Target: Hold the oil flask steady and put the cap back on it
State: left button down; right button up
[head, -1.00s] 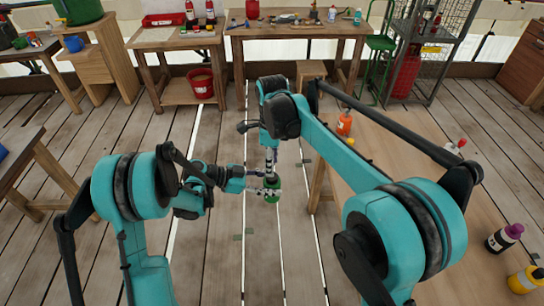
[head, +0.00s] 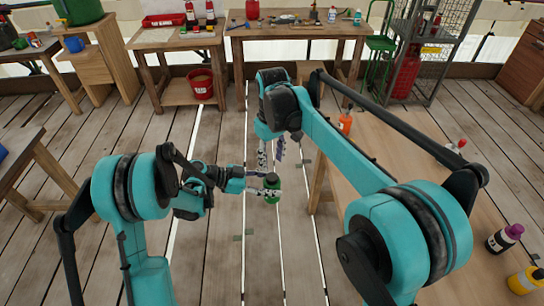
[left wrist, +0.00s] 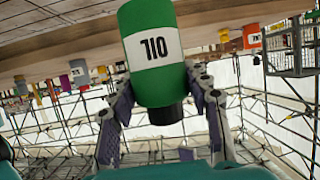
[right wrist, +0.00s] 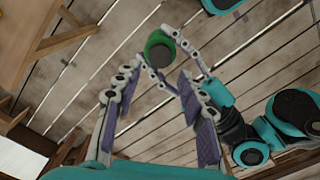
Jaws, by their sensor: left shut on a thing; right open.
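The green oil flask (head: 272,183) with a white label is held in the air by my left gripper (head: 268,187). In the left wrist view the flask (left wrist: 155,75) appears upside down, between the fingers of my left gripper (left wrist: 160,95). A black cap (left wrist: 165,115) sits on the flask's neck end; I cannot tell how tightly. From above, in the right wrist view, its dark round top (right wrist: 159,56) shows within the green body. My right gripper (head: 270,160) is above the flask, open and empty, with fingers spread apart in the right wrist view (right wrist: 160,85).
A wooden table (head: 400,190) on the right carries an orange bottle (head: 345,122), a purple-capped bottle (head: 505,237) and a yellow bottle (head: 524,280). A cluttered workbench (head: 298,32) and a red bucket (head: 201,84) stand at the back. Plank floor lies open below the grippers.

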aim_at(272, 176)
jog(key=n, duration=0.6)
jog(key=shift+r, duration=0.25)
jog(key=shift+f, duration=4)
